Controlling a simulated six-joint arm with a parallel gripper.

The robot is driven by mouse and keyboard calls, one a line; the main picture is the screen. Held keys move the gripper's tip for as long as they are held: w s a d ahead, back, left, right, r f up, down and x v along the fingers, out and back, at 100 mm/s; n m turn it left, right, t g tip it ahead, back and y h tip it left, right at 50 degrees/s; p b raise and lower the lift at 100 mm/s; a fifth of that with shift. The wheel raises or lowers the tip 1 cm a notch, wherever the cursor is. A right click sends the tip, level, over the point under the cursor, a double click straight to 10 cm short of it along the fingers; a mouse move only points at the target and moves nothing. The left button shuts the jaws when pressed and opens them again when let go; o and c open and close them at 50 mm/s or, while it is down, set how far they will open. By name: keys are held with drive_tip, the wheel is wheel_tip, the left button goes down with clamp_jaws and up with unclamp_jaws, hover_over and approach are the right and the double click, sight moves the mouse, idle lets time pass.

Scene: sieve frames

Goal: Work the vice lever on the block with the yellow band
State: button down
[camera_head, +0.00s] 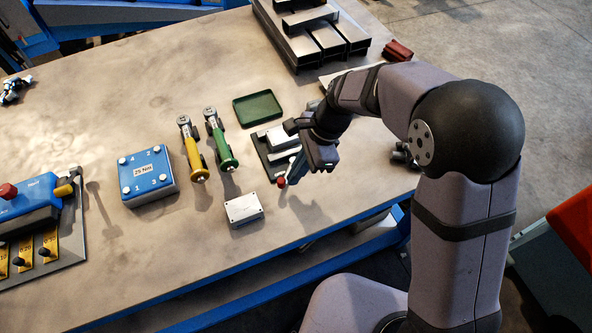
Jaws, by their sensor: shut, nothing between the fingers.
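A small vice with a dark base (263,155) and light grey jaw parts stands right of the table's middle. A red ball (281,182), seemingly the end of its lever, shows at its front. My gripper (294,180) is shut and empty, just right of the red ball. I cannot tell whether it touches the ball. My gripper and wrist hide the right part of the vice. I see no yellow band on any block there. A plain light grey block (244,209) lies in front of the vice.
A green tray (257,109) lies behind the vice. Green (222,142) and yellow (192,150) handled tools and a blue box (147,178) are to the left. Metal profiles (315,40) are at the back. A blue device (32,203) stands far left. The front table edge is near.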

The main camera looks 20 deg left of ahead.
drive_tip(key=shift+s+a+r+m+p, duration=0.2)
drive_tip(key=shift+s+a+m+p, duration=0.2)
drive_tip(key=shift+a+p, duration=0.35)
drive_tip(key=shift+f, duration=0.1)
drive_tip(key=shift+w+d+p, duration=0.35)
drive_tip(key=shift+w+d, duration=0.1)
drive_tip(key=shift+d, duration=0.2)
drive_tip(key=d, duration=0.1)
drive_tip(key=w+d, duration=0.1)
drive_tip(key=d, duration=0.1)
drive_tip(key=shift+w, duration=0.3)
drive_tip(key=b+v, duration=0.2)
drive_tip(key=v, duration=0.7)
drive_tip(key=shift+r, duration=0.4)
drive_tip(key=shift+s, duration=0.15)
